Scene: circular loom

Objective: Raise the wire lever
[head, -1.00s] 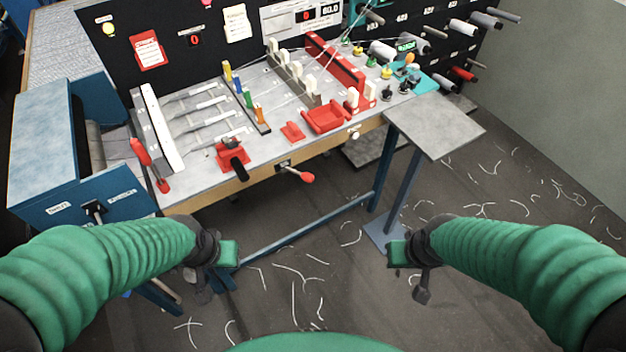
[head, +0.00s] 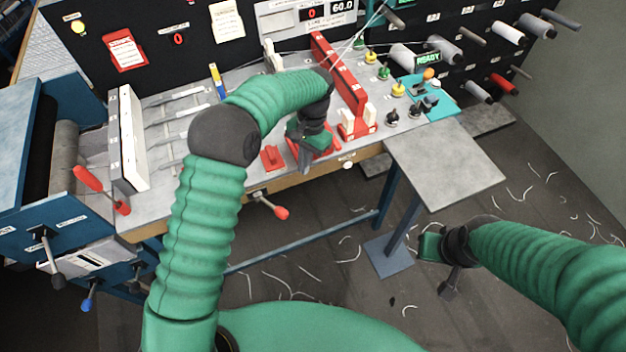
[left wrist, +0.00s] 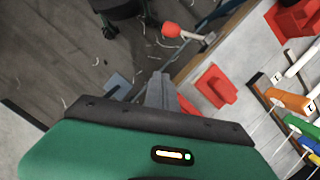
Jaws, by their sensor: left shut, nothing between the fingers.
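Two red-handled levers show in the head view, and I cannot read which is the wire lever. One red lever (head: 88,178) leans at the left end of the bench. A red-knobbed lever (head: 272,210) sticks out from the bench's front edge, and its knob also shows in the left wrist view (left wrist: 172,29). My left gripper (head: 304,163) is shut and empty over the red tray (head: 328,152), right of the red-knobbed lever and apart from it.
My left arm hides the middle of the bench. A red block (head: 272,158) lies left of the gripper. A tall red rail (head: 340,75) and white-and-red posts (head: 358,122) stand close behind and right. A grey side shelf (head: 445,165) is bare.

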